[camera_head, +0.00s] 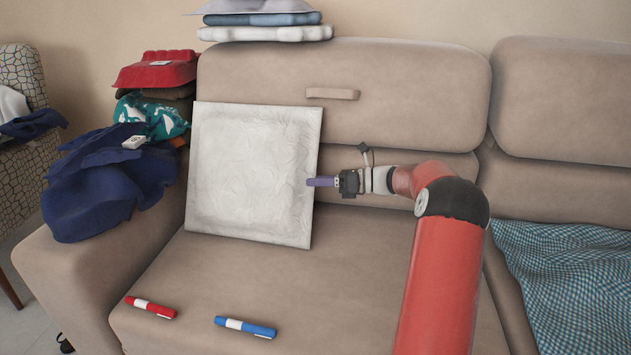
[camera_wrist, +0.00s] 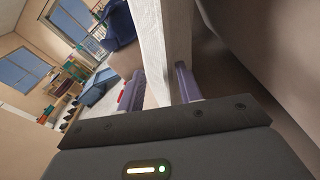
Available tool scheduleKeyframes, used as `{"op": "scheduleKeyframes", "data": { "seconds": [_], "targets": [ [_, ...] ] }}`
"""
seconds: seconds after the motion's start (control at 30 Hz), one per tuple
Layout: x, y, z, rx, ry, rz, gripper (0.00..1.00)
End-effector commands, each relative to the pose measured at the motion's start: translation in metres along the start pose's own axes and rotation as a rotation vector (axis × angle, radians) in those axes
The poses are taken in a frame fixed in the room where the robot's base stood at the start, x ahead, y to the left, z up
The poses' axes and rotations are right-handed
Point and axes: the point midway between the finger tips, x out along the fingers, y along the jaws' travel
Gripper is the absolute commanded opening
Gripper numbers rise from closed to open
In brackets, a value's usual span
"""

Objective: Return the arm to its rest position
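My gripper (camera_head: 313,182) is at the right edge of a white, creased square panel (camera_head: 245,180), which stands tilted on the sofa seat against the backrest. One purple finger shows over the front of the panel's edge in the head view; the other finger is hidden there. In the wrist view, the panel's edge (camera_wrist: 162,45) runs between the two purple fingers of my gripper (camera_wrist: 160,90). Whether both fingers press on it I cannot tell. My red arm reaches in from the lower right.
The sofa seat (camera_head: 240,275) holds a red marker (camera_head: 151,307) and a blue marker (camera_head: 245,327). Folded items (camera_head: 265,34) rest atop the backrest. A checked cloth (camera_head: 565,280) lies right.

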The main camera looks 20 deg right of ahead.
Motion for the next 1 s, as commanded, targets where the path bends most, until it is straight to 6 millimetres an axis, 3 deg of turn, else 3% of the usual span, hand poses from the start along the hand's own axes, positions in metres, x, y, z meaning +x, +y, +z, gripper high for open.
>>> {"op": "scheduleKeyframes", "data": {
  "seconds": [0.3, 0.57, 0.67, 0.77, 0.87, 1.0],
  "targets": [
    [-0.054, 0.0, 0.001, -0.001, -0.002, -0.003, 0.35],
    [-0.069, 0.0, 0.001, -0.001, -0.001, 0.0, 0.35],
    [-0.063, 0.005, 0.002, -0.016, 0.019, 0.003, 0.35],
    [-0.043, 0.024, 0.005, -0.083, 0.096, 0.012, 0.35],
    [-0.013, 0.059, 0.006, -0.214, 0.236, 0.032, 0.35],
    [0.023, 0.122, -0.003, -0.472, 0.473, 0.087, 0.35]
  ]
}}
